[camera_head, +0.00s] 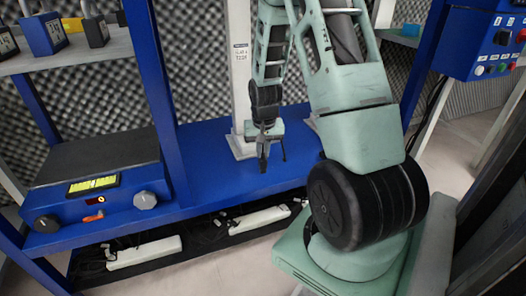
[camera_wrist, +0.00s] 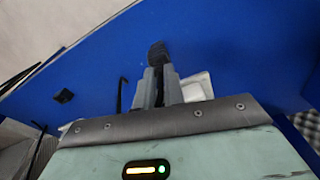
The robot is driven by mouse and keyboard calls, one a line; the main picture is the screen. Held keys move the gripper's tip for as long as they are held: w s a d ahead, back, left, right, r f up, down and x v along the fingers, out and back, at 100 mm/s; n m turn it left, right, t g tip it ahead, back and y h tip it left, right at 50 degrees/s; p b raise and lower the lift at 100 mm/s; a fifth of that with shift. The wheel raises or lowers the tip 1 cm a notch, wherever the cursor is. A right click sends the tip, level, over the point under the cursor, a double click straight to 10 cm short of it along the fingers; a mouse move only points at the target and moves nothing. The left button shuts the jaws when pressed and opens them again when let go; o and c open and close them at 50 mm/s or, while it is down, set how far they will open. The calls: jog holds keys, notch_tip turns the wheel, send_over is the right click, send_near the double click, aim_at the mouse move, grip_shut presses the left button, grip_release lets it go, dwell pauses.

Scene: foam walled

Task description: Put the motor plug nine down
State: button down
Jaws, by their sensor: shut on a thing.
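The motor plug nine appears to be the small dark ribbed piece (camera_wrist: 157,53) at the tips of my gripper in the wrist view. My gripper (camera_wrist: 155,85) is shut on it. In the head view my gripper (camera_head: 263,148) points down over the blue bench top (camera_head: 215,150), in front of a white post. The plug is too small and dark there to tell clearly from the fingers. I cannot tell whether it touches the bench.
A blue control box (camera_head: 95,195) with knobs stands on the bench at left. A white post (camera_head: 240,85) rises behind my gripper. White power strips (camera_head: 258,219) lie on a shelf below. A small black object (camera_wrist: 63,96) shows on the blue surface in the wrist view.

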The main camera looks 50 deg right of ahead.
jog(key=shift+f, duration=0.1)
jog(key=c, duration=1.5)
grip_release()
